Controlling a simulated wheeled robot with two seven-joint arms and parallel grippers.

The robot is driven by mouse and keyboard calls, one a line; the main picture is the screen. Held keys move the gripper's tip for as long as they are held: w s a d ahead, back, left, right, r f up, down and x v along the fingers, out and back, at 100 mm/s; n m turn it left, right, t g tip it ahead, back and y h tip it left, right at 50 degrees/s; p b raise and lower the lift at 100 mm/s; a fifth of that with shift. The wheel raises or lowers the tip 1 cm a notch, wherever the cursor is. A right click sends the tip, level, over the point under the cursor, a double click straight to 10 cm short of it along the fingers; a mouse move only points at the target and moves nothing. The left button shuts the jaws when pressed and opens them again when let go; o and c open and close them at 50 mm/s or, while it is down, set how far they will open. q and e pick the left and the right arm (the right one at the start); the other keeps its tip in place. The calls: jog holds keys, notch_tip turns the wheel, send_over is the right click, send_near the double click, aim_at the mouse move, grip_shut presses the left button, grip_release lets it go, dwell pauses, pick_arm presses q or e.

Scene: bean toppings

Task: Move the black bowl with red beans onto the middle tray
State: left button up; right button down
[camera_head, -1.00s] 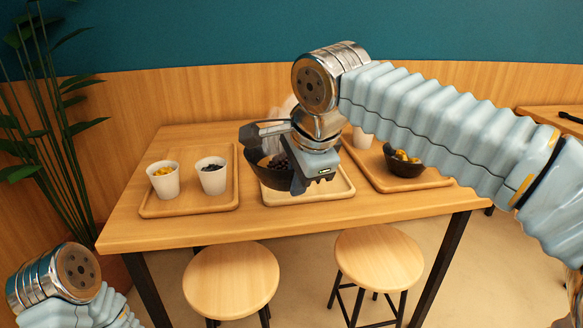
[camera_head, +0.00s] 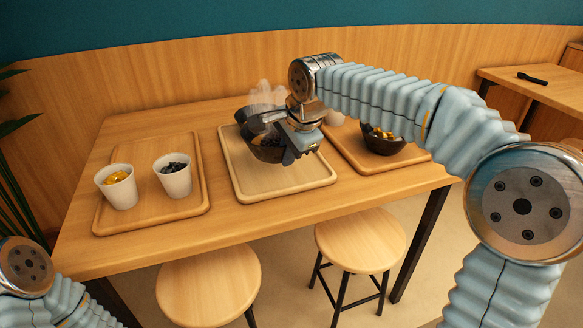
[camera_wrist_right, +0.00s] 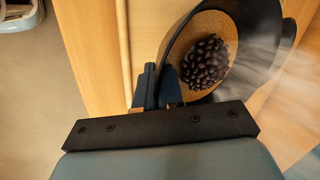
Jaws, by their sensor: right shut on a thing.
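A black bowl (camera_head: 266,155) holds dark beans with an orange-brown layer beside them, seen in the right wrist view (camera_wrist_right: 207,62). Steam rises from it. The middle tray (camera_head: 262,185) is light wood and lies under the bowl, which is over the tray's back half. I cannot tell whether the bowl touches the tray. My right gripper (camera_head: 292,148) is shut on the bowl's near right rim; its fingers also show at the rim in the right wrist view (camera_wrist_right: 158,88). Part of the bowl is hidden behind the gripper. My left gripper is out of view.
The left tray (camera_head: 150,221) carries a cup of yellow topping (camera_head: 118,190) and a cup of dark topping (camera_head: 174,179). The right tray (camera_head: 348,145) carries a dark bowl of yellow pieces (camera_head: 382,144) and a white cup partly hidden by my arm. Two stools (camera_head: 208,285) (camera_head: 360,238) stand in front.

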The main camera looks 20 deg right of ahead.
aim_at(289, 178)
jog(key=shift+w+d+f, duration=0.35)
jog(key=shift+d+f, duration=0.1)
jog(key=shift+f, duration=0.2)
jog(key=shift+w+d+f, duration=0.1)
jog(key=shift+d+f, duration=0.05)
jog(key=shift+f, duration=0.8)
jog(key=shift+w+d+f, duration=0.1)
jog(key=shift+f, duration=0.85)
jog(key=shift+f+b, duration=0.2)
jog(key=shift+b, duration=0.15)
jog(key=c, duration=1.5)
grip_release()
jog(key=shift+c, duration=0.2)
jog(key=shift+r, duration=0.1)
jog(key=shift+r, duration=0.25)
jog(key=p+v, duration=0.1)
jog(key=v, duration=1)
jog(key=shift+s+r, duration=0.25)
jog(key=shift+r, duration=0.1)
